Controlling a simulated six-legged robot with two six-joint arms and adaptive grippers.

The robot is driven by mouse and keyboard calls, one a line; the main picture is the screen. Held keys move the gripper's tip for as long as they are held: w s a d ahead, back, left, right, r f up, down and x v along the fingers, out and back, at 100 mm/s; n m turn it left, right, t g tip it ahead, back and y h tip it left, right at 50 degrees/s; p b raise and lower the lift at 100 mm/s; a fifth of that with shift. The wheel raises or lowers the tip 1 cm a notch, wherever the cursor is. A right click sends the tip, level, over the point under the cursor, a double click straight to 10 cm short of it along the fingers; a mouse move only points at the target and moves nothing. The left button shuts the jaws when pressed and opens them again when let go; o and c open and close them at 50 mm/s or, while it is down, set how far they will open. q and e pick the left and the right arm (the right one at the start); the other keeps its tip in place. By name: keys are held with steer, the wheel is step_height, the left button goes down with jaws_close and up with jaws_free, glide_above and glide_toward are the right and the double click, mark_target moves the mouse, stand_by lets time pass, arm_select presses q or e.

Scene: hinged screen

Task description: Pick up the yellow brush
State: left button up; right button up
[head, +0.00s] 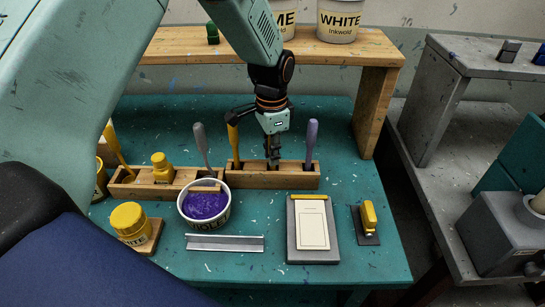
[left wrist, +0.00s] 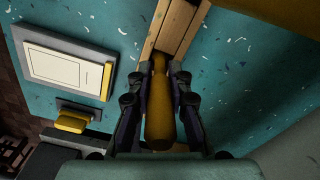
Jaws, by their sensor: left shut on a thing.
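The yellow brush (head: 233,146) stands handle-up in the wooden rack (head: 287,181) in the head view. My left gripper (head: 256,140) is over the rack, with dark fingers beside the handle. In the left wrist view the brush's yellow handle (left wrist: 159,112) lies between the two fingers of my left gripper (left wrist: 160,88), which is shut on it. The far end of the handle meets the rack (left wrist: 178,28). The brush's lower end is hidden in the rack. My right gripper is not in view.
A purple-handled tool (head: 311,140) and a grey-handled tool (head: 201,142) stand close on either side. A purple paint tub (head: 205,204) is in front. A framed card (head: 312,232) and yellow-handled tool (head: 369,218) lie to the right. A wooden shelf (head: 375,95) stands behind.

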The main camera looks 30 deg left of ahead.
arm_select(q)
jaws_close()
steer(key=shift+d, duration=0.1)
step_height(320, 180, up, 9)
steer(key=shift+r, duration=0.45)
steer(key=shift+w, duration=0.1)
